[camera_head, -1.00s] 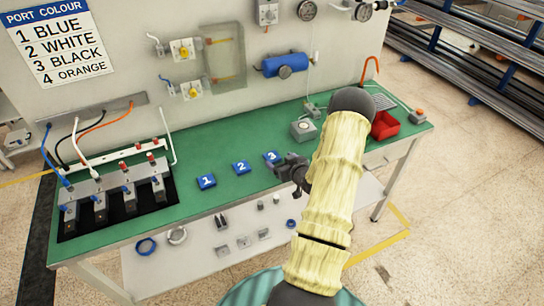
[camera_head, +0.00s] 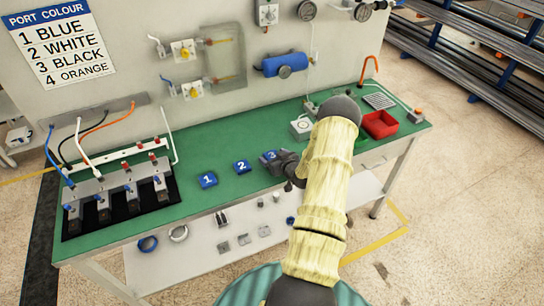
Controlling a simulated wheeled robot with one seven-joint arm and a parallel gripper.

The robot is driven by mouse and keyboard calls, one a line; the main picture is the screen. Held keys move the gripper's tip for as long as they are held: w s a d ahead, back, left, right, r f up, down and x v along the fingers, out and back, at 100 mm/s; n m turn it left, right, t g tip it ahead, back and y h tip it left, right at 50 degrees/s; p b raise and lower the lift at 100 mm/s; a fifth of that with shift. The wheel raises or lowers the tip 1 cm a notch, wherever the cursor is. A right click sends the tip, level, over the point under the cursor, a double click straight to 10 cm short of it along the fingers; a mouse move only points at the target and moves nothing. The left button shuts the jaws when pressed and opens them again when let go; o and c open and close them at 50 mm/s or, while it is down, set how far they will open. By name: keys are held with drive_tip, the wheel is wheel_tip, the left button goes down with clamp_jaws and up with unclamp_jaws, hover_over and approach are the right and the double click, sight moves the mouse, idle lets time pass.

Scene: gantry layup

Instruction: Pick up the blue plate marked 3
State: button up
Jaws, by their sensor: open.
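The blue plate marked 3 (camera_head: 268,156) lies on the green bench top, at the right end of a row of blue plates. Its white 3 shows, and its right side is partly hidden by my gripper (camera_head: 279,163). My gripper is dark grey and at the plate's right edge, low over the bench; I cannot tell whether it touches the plate. The jaws are open, with nothing seen held. The blue plate marked 2 (camera_head: 242,167) and the blue plate marked 1 (camera_head: 208,180) lie to the left.
A valve block with hoses (camera_head: 115,195) stands at the bench's left. A white dial device (camera_head: 302,127) and a red bin (camera_head: 380,124) stand to the right. A lower shelf (camera_head: 190,255) holds small parts. Green bench front of the plates is clear.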

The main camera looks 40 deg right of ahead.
drive_tip(key=c, duration=1.1)
drive_tip(key=shift+o, duration=0.2)
drive_tip(key=shift+r, duration=0.1)
wheel_tip(320, 180, up, 10)
drive_tip(key=b, duration=0.2)
